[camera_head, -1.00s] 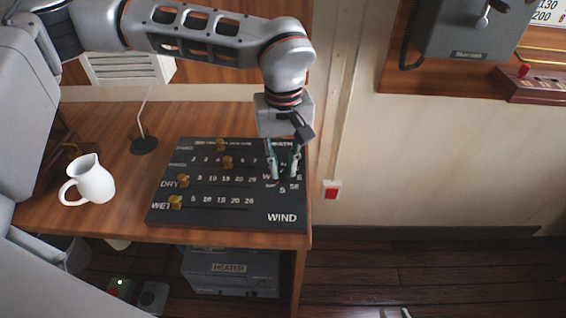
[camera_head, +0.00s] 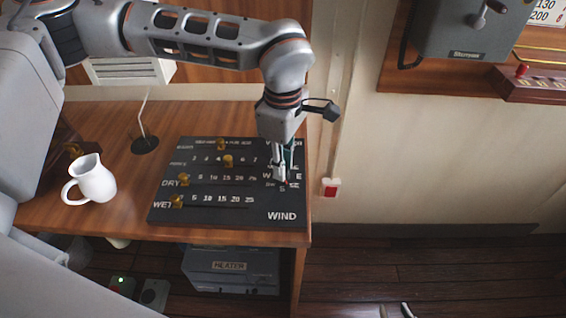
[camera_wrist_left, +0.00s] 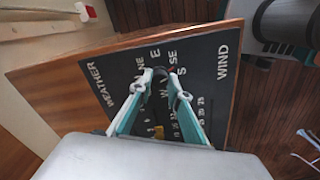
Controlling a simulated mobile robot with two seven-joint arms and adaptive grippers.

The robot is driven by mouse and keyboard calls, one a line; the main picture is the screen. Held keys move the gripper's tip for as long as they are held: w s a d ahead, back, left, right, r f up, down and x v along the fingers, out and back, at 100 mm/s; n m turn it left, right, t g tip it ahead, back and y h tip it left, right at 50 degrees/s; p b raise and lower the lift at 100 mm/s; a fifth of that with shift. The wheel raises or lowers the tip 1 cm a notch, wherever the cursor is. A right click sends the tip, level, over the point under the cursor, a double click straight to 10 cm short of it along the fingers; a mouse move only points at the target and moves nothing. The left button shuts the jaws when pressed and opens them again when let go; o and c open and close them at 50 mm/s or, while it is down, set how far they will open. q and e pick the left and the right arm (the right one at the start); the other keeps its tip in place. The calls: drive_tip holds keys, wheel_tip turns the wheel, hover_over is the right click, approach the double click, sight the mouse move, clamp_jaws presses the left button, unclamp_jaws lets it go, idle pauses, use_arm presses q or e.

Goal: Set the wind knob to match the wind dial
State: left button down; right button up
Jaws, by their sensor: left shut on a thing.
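The dark weather board (camera_head: 235,216) lies on the wooden desk, with compass letters around the wind knob at its right side. My left gripper (camera_head: 280,178) points down there, its fingers closed around the wind knob, which they mostly hide. In the left wrist view the fingertips (camera_wrist_left: 161,76) pinch the dark knob (camera_wrist_left: 173,84) among the letters, with a small red mark beside it. The knob's exact heading cannot be read. The wind dial is not visible in these views. My right gripper (camera_head: 394,311) shows only its fingertips at the bottom edge, apart and empty.
Several brass sliders sit on the board, one at the WET row (camera_head: 177,201). A white jug (camera_head: 92,180) stands left of the board, near a thin-stemmed stand (camera_head: 145,145). A grey wall phone box (camera_head: 466,30) hangs at upper right.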

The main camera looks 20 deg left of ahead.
use_arm(q)
drive_tip(key=n, duration=0.4)
drive_tip(key=shift+n, duration=0.3)
drive_tip(key=n, duration=0.3)
drive_tip(key=shift+w+n+b, duration=0.1)
drive_tip(key=shift+n+b, duration=0.2)
drive_tip(key=shift+n, duration=0.1)
drive_tip(key=n, duration=0.8)
drive_tip(key=shift+r, duration=0.1)
drive_tip(key=n, duration=0.3)
drive_tip(key=shift+n+b, duration=0.3)
drive_tip(key=n, duration=0.4)
drive_tip(key=shift+n, duration=0.3)
drive_tip(key=n, duration=0.3)
drive_tip(key=shift+n, duration=2)
